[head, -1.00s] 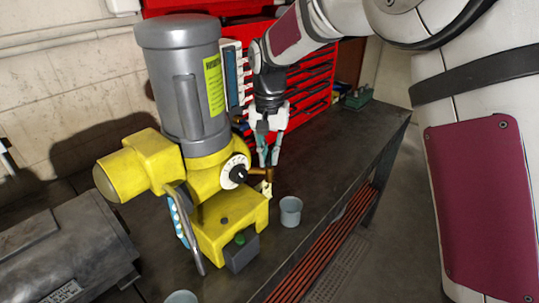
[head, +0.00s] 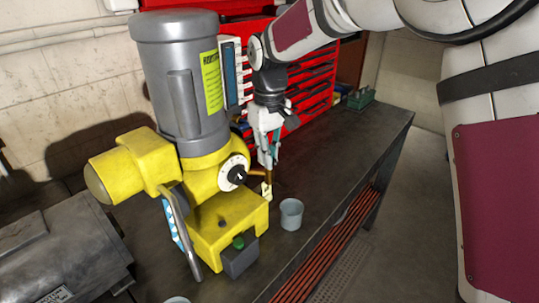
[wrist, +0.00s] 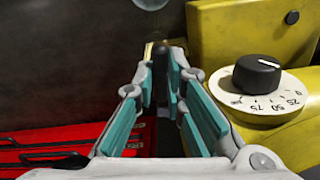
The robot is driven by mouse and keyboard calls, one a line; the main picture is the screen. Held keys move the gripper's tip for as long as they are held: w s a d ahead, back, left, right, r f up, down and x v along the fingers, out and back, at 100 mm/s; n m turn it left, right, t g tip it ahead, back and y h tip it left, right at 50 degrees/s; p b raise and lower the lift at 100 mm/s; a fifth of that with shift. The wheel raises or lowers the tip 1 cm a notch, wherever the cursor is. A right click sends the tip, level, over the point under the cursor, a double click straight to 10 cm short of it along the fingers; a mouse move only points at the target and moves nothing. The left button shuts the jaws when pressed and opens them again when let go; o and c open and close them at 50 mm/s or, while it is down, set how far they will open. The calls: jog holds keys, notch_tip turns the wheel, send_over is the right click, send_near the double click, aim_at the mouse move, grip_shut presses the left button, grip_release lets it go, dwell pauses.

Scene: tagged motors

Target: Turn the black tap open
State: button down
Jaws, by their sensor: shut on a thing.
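The black tap handle (wrist: 160,64) shows as a narrow dark piece between my fingertips in the wrist view. My gripper (head: 267,158) points down beside the yellow machine, and its teal-padded fingers (wrist: 165,80) are shut on the handle. In the head view the fingers hide most of the tap. A brass-coloured pipe (head: 268,179) shows just below the fingertips, with a pale yellow tag (head: 266,193) beside it. How far the tap is turned cannot be told.
The yellow machine (head: 205,225) with a grey motor (head: 178,75) stands just left of my gripper. Its black dial knob (wrist: 257,75) sits close by on a white scale. Red drawers (head: 310,80) stand behind.

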jog(key=shift+a+r+n, duration=0.1)
jog(key=shift+n, duration=0.4)
jog(key=c, duration=1.6)
grip_release()
jog(key=shift+c, duration=0.2)
notch_tip(320, 180, up, 12)
